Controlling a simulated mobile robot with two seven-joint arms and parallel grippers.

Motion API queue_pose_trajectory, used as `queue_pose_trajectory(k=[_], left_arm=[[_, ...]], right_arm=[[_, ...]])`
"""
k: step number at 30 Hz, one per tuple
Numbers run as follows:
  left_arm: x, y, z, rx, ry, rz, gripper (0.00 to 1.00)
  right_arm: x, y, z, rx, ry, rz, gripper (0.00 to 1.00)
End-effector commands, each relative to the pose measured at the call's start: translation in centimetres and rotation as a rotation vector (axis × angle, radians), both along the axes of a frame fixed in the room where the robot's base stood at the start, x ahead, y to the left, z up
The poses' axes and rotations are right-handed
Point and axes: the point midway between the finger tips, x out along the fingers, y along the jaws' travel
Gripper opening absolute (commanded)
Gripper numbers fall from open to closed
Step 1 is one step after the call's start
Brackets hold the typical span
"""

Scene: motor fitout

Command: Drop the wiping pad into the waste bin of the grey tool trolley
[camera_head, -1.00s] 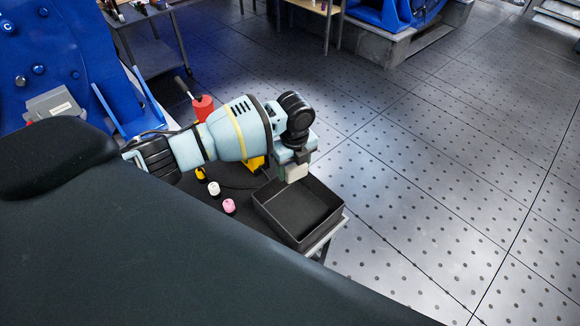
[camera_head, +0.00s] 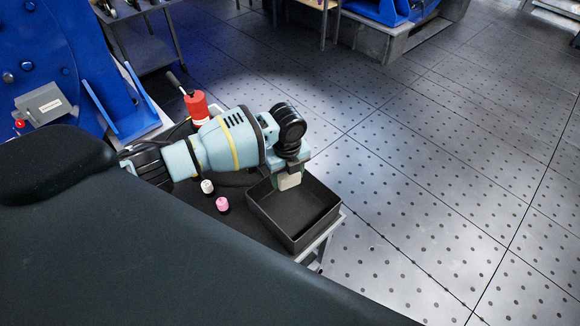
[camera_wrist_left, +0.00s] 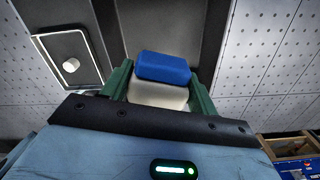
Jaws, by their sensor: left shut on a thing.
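The wiping pad (camera_head: 290,181) shows as a pale block below my left gripper (camera_head: 288,174) in the head view. In the left wrist view the pad (camera_wrist_left: 163,67) has a blue part and a cream part, between the green fingers of my left gripper (camera_wrist_left: 160,88), which is shut on it. The waste bin (camera_head: 272,228) is a black, open-topped box at the right end of the grey tool trolley (camera_head: 312,250). The gripper and pad are over the bin's far part in the head view. The bin's visible floor looks empty. My right gripper is not in view.
A white-capped bottle (camera_head: 207,187) and a pink-capped one (camera_head: 222,204) stand on the trolley left of the bin. A red container (camera_head: 197,106) stands behind my left arm. Blue machinery (camera_head: 45,60) is at the left. The floor (camera_head: 430,200) to the right is clear.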

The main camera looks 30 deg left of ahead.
Motion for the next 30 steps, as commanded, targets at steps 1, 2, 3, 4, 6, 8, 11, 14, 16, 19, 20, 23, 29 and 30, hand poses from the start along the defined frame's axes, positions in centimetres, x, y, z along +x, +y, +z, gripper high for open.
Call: queue_pose_trajectory(k=[1, 2, 3, 4, 6, 8, 11, 14, 16, 19, 20, 23, 29, 30], left_arm=[[-0.13, 0.02, -0.99, 0.0, 0.005, 0.0, 0.34], [-0.11, 0.02, -1.18, 0.0, 0.005, 0.0, 0.34], [-0.08, 0.02, -1.36, 0.0, 0.004, 0.001, 0.34], [-0.06, 0.03, -1.45, 0.0, 0.002, 0.001, 0.34], [0.0, 0.02, -1.52, 0.0, 0.0, 0.001, 0.34], [0.04, 0.02, -1.48, 0.0, -0.002, 0.001, 0.34], [0.07, 0.02, -1.35, 0.0, -0.004, 0.001, 0.34], [0.07, 0.02, -1.33, 0.0, -0.004, 0.001, 0.62], [0.07, 0.01, -1.33, 0.0, -0.004, 0.001, 0.71], [0.05, 0.01, -1.34, 0.0, -0.003, 0.0, 0.84], [0.05, 0.01, -1.35, 0.0, -0.003, 0.0, 0.85], [0.05, 0.02, -1.36, 0.0, -0.003, 0.0, 0.85], [0.05, 0.01, -1.06, 0.0, -0.003, 0.0, 0.85], [0.08, 0.01, -0.74, 0.0, -0.004, 0.0, 0.85]], right_arm=[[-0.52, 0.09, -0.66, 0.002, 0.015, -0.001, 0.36], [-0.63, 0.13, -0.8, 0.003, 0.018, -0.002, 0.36], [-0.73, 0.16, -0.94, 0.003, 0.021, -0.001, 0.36], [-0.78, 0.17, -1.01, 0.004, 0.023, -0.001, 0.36], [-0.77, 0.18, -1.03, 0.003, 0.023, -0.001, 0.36], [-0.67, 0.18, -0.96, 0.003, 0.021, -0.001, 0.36], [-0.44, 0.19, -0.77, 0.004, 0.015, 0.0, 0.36], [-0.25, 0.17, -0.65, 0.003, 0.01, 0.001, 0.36], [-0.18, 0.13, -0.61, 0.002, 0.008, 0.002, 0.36], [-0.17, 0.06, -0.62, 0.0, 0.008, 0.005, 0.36], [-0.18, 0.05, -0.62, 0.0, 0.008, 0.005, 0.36], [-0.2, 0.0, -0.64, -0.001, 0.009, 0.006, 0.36], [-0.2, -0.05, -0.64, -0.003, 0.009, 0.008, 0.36], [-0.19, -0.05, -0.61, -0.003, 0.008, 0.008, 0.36]])
